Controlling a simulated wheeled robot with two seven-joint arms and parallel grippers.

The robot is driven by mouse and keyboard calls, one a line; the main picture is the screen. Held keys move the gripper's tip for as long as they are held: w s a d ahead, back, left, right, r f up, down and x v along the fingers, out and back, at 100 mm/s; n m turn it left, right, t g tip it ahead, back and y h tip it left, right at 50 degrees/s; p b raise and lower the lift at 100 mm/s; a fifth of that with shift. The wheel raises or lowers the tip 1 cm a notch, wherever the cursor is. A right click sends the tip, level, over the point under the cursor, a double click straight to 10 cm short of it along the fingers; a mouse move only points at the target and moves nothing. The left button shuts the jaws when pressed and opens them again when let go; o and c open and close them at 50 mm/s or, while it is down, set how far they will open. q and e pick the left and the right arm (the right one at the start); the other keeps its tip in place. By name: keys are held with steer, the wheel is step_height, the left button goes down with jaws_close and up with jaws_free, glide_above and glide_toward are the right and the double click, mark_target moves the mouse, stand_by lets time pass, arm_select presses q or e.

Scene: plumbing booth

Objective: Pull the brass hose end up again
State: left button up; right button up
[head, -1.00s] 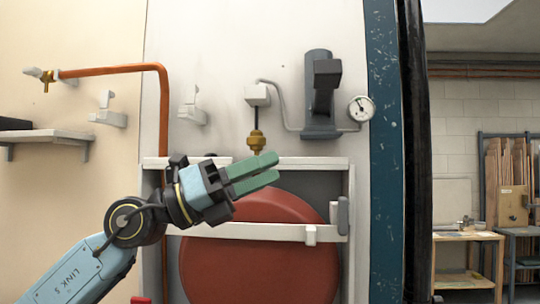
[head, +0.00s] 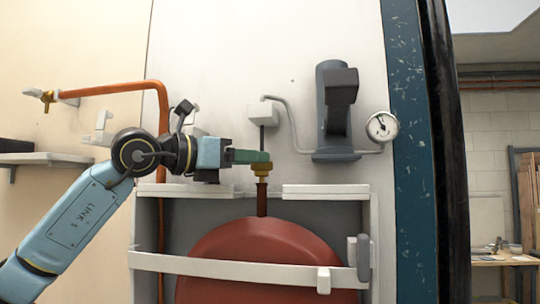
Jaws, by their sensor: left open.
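The brass hose end (head: 263,174) hangs upright under a white wall box (head: 262,115) on a short dark hose (head: 262,139). Its lower end meets the reddish-brown stem (head: 262,199) of the red round tank (head: 255,245); whether they are joined I cannot tell. My left gripper (head: 262,157) reaches in level from the left, its green fingers at the upper part of the brass. It is open and seen side-on. The fingers hide the brass top; whether they touch it I cannot tell. My right gripper is out of view.
A white frame with a gapped top ledge (head: 325,190) and a crossbar (head: 225,268) surrounds the tank. A grey pump-like unit (head: 336,110) and a gauge (head: 382,126) are on the right. A copper pipe (head: 163,105) runs on the left.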

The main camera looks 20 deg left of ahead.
arm_select(q)
steer(key=x, duration=0.5)
steer(key=shift+w+d+p, duration=0.1)
steer(key=shift+w+p, duration=0.05)
steer(key=shift+p, duration=0.25)
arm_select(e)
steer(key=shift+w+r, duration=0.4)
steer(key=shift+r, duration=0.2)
